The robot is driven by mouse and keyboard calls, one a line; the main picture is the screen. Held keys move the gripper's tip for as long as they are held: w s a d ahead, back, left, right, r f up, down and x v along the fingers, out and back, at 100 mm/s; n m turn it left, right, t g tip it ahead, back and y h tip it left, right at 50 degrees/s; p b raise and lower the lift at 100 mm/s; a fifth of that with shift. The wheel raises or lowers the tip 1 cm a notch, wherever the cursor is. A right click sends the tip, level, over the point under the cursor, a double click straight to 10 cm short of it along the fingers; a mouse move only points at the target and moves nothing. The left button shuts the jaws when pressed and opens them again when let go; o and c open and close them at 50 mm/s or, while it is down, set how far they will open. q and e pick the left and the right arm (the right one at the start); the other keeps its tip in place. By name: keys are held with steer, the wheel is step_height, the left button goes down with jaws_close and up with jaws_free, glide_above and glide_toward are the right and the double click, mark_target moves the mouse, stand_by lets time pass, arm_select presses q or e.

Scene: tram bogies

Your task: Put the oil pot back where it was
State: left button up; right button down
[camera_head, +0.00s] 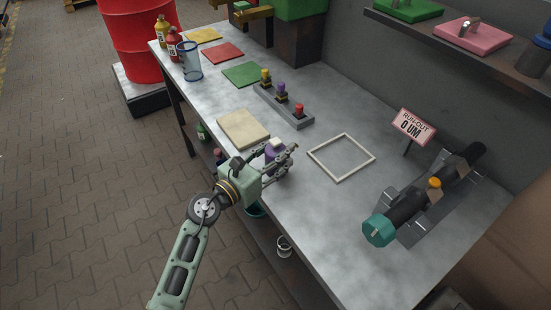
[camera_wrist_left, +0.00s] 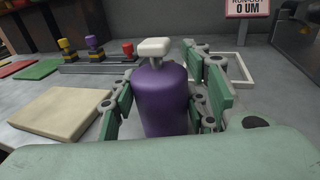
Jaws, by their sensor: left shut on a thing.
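The oil pot (camera_wrist_left: 162,97) is purple with a white cap. It is upright between the fingers of my left gripper (camera_head: 286,154), which is shut on it. In the head view the oil pot (camera_head: 272,153) is partly hidden by the gripper, near the front edge of the bench. Its base is hidden, so I cannot tell whether it touches the bench. A beige square pad (camera_head: 243,129) lies just left of it and a white square frame (camera_head: 341,157) lies to its right, both empty. My right gripper is not in view.
A grey rack (camera_head: 284,104) with yellow, purple and red knobbed pieces stands behind. Green (camera_head: 242,75), red (camera_head: 223,53) and yellow mats lie farther back. A shaft with a teal end (camera_head: 380,230) and a run-out sign (camera_head: 413,127) stand at right. Bare bench surface lies around the frame.

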arm_select(q)
steer(key=shift+r, duration=0.1)
steer(key=o, duration=1.3)
steer(key=shift+c, duration=0.2)
steer(key=shift+s, duration=0.1)
steer(key=b+v, duration=0.1)
steer(key=v, duration=1.1)
